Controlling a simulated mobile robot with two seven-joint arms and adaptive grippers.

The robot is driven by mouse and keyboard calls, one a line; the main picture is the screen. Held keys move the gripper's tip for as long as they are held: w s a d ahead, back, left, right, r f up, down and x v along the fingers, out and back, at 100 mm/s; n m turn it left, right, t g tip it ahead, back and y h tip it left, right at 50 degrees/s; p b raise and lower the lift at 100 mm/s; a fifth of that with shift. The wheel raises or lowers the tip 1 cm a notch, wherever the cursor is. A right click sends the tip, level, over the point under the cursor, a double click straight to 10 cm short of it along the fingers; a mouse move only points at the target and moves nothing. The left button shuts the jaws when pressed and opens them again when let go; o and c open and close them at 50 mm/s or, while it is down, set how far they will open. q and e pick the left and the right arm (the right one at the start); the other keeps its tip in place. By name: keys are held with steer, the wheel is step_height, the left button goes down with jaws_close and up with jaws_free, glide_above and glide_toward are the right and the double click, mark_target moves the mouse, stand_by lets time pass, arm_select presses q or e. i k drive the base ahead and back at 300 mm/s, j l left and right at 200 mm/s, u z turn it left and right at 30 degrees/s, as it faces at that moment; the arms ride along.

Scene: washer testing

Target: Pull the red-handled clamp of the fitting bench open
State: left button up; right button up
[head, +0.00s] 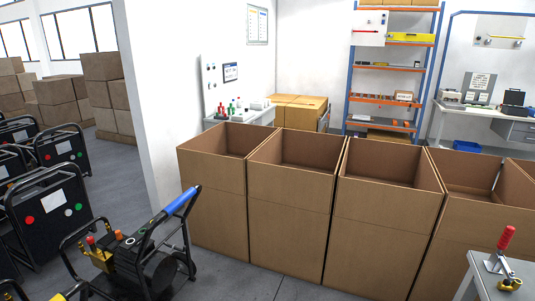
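The red-handled clamp (506,239) stands at the lower right of the head view, on the corner of a grey bench top (485,276). Its red handle points up and leans slightly right. A silver metal base and linkage show below the handle. A small brass-yellow part (510,284) sits at the front of the clamp. The bench is cut off by the right and bottom edges of the picture. Neither of my grippers is in view.
Several tall open cardboard boxes (290,210) stand in a row behind the bench. A pressure washer with a blue handle grip (181,201) stands at the lower left, near black-framed machines (52,205). Grey floor (240,285) is free between washer and bench.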

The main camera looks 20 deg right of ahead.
mark_target(506, 239)
steer(key=i+z, duration=0.4)
steer(key=i+j+z, duration=0.15)
steer(key=i+z, duration=0.15)
steer(key=z, duration=0.15)
steer(key=i+j+z, duration=0.25)
steer(key=z, duration=0.15)
steer(key=i+j+z, duration=0.2)
steer(key=z, duration=0.2)
steer(key=i+j+z, duration=0.15)
steer(key=z, duration=0.3)
steer(key=i+j+z, duration=0.15)
steer(key=j+z, duration=0.25)
steer(key=i+j+z, duration=0.1)
steer(key=j+z, duration=0.8)
steer(key=j, duration=0.25)
steer(key=j+z, duration=0.45)
steer(key=k+j, duration=0.05)
steer(key=j, duration=0.05)
